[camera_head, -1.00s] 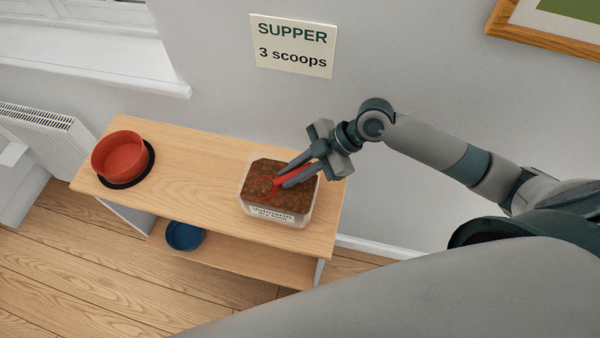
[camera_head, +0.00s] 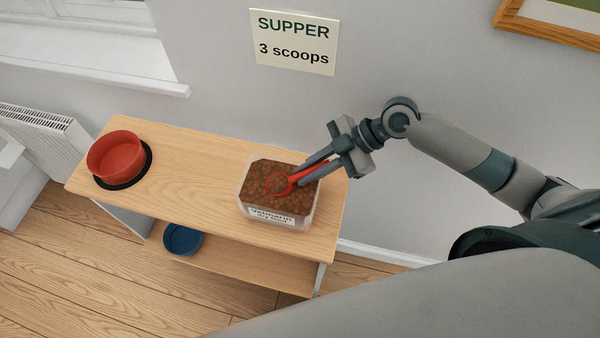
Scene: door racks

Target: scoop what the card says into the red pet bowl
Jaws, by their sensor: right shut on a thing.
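The card (camera_head: 293,43) on the wall reads "SUPPER 3 scoops". The red pet bowl (camera_head: 115,155) stands on a dark round mat at the left end of the bench; the part of its inside that shows is plain red. A clear tub (camera_head: 245,208) of brown kibble stands near the bench's right end, with a label on its front. My right gripper (camera_head: 297,175) is shut on the red scoop (camera_head: 313,171), over the tub's right side. The scoop's head is at the kibble and seems to have kibble in it. My left gripper is not in view.
A blue bowl (camera_head: 183,240) sits on the lower shelf (camera_head: 235,268). The bench top (camera_head: 190,170) is clear between the red bowl and the tub. The wall is close behind the bench. A radiator (camera_head: 45,140) stands at the left.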

